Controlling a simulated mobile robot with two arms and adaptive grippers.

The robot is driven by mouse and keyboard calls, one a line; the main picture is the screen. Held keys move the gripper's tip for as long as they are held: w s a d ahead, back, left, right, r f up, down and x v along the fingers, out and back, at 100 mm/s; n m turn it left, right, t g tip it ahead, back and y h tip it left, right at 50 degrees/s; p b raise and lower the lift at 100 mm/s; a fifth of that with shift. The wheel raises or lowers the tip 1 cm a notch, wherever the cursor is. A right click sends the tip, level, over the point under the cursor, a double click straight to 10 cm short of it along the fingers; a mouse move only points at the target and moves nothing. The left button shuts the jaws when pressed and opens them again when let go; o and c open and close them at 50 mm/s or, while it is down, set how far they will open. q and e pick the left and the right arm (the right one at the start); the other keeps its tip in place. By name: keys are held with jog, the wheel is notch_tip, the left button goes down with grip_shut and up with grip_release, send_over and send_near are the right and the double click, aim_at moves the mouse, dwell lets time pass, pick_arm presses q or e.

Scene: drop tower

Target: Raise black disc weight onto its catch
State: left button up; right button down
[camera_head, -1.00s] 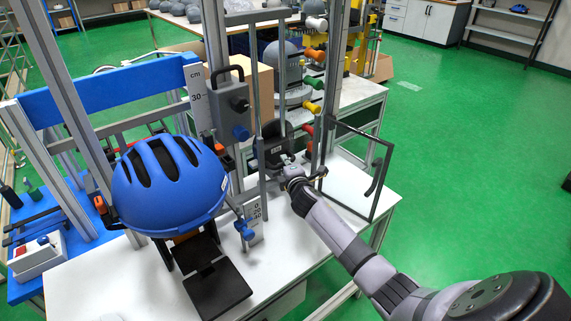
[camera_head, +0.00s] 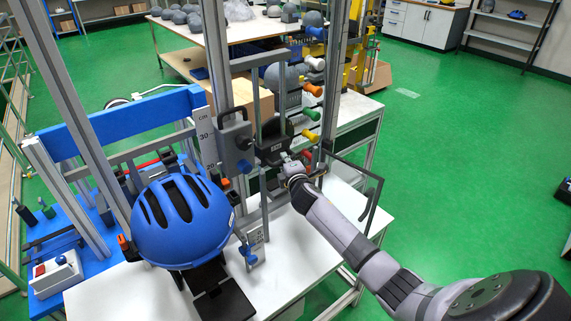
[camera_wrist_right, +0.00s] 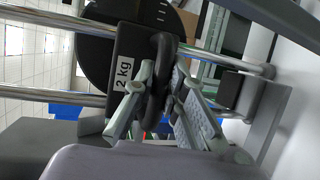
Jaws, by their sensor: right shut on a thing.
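The black disc weight (camera_head: 270,153) sits between upright metal guide rods (camera_head: 256,100), raised above the white table and about level with a grey box. In the right wrist view the disc (camera_wrist_right: 92,48) shows edge and face, with a "2 kg" label on its block and a black handle. My right gripper (camera_head: 287,164) is at the weight's near side. Its fingers (camera_wrist_right: 160,88) are shut on the black handle. I cannot make out the catch for certain. My left gripper is not in view.
A blue helmet (camera_head: 180,228) sits left of the rods above a black plate (camera_head: 224,303). A grey box (camera_head: 236,147) with a handle and blue knob is beside the weight. A black frame (camera_head: 372,205) stands to the right. Colored knobs (camera_head: 312,114) are behind.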

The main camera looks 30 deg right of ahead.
notch_tip(320, 180, up, 11)
jog(key=p, duration=0.6)
jog(key=shift+w+d+f, duration=0.1)
jog(key=shift+w+f, duration=0.05)
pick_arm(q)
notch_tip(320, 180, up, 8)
pick_arm(e)
jog(key=c, duration=1.9)
grip_release()
jog(key=shift+f, duration=0.1)
jog(key=v, duration=1.2)
jog(key=shift+f, duration=0.4)
jog(key=shift+f, duration=0.1)
